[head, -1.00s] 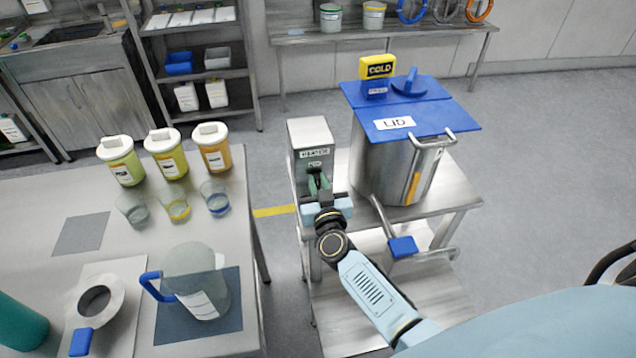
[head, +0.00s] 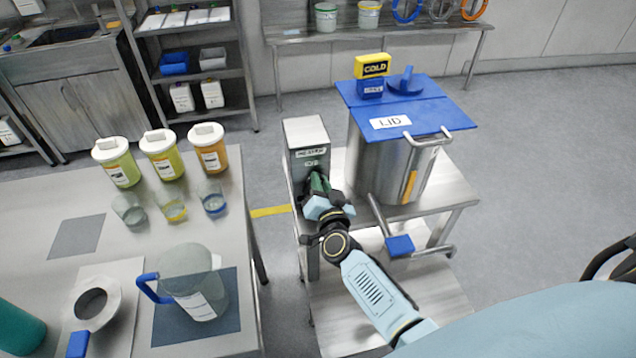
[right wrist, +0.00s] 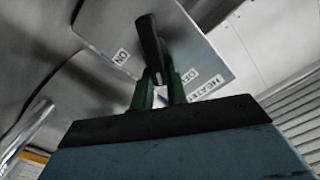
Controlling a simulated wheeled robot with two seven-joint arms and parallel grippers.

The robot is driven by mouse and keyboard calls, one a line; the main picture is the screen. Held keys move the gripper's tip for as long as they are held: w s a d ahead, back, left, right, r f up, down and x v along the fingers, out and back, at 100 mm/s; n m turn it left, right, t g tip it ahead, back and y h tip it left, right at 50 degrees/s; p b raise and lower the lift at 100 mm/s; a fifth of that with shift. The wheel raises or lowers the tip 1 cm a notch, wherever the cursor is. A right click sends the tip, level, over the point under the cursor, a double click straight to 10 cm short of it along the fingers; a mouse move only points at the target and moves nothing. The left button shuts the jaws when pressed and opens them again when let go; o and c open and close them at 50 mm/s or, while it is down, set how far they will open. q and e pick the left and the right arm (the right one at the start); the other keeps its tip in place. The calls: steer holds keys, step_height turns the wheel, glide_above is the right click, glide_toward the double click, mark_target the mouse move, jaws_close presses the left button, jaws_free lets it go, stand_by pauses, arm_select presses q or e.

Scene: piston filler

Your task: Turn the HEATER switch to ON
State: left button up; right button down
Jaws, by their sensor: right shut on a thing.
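The heater switch box (head: 306,140) is a grey metal box on the steel cart, left of the pot. In the right wrist view its panel (right wrist: 200,45) carries HEATER, OFF and ON labels, with a dark switch lever (right wrist: 150,42) between the ON and OFF labels. I cannot tell exactly which position the lever is in. My right gripper (head: 318,185) is at the front of the box. Its green fingers (right wrist: 159,90) are shut on the lever's near end. In the head view the gripper hides the lever. My left gripper is not in view.
A blue pedal-like handle (head: 400,245) sticks out in front. The left table (head: 100,240) holds jars, cups and a jug (head: 190,280).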

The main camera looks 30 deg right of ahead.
steer(key=m, duration=0.2)
steer(key=m+b, duration=0.1)
steer(key=d+f+m, duration=0.1)
steer(key=m, duration=0.1)
steer(key=shift+s+f+m+b, duration=0.1)
steer(key=shift+s+m+b, duration=0.05)
steer(key=shift+m+b, duration=0.2)
steer(key=m+b, duration=0.1)
steer(key=m, duration=0.1)
steer(key=f+m+b, duration=0.1)
steer(key=m, duration=0.2)
steer(key=shift+d+f+m, duration=0.1)
steer(key=shift+m, duration=0.15)
steer(key=c, duration=1.4)
jaws_free()
steer(key=shift+s, duration=0.15)
steer(key=v, duration=1.3)
